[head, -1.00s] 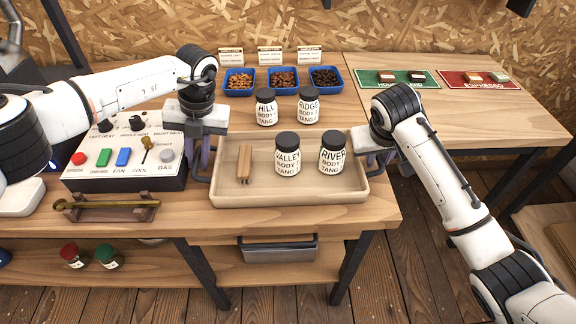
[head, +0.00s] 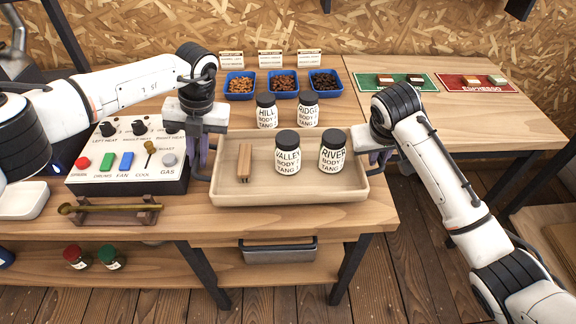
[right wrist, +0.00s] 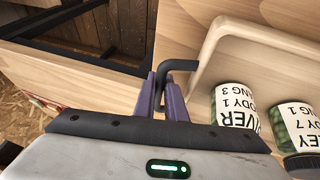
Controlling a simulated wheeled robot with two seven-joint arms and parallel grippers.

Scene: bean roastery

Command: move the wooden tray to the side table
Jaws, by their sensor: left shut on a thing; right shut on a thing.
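The wooden tray (head: 300,194) is on the front bench, with a dark handle at each end. It holds the VALLEY jar (head: 288,153), the RIVER jar (head: 332,152) and a small wooden piece (head: 245,162). My left gripper (head: 203,160) is shut on the tray's left handle. My right gripper (head: 377,158) is shut on the right handle. In the right wrist view the purple fingers (right wrist: 163,95) close around the dark handle (right wrist: 178,66), beside the tray's rim (right wrist: 205,60). I cannot tell whether the tray is touching the bench.
The HILL jar (head: 266,111) and RIDGE jar (head: 308,109) stand just behind the tray. Blue bean bins (head: 284,83) are further back. A control panel (head: 130,155) is at left. The table at right (head: 460,110) carries a green mat (head: 397,82) and a red mat (head: 478,84); its front is clear.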

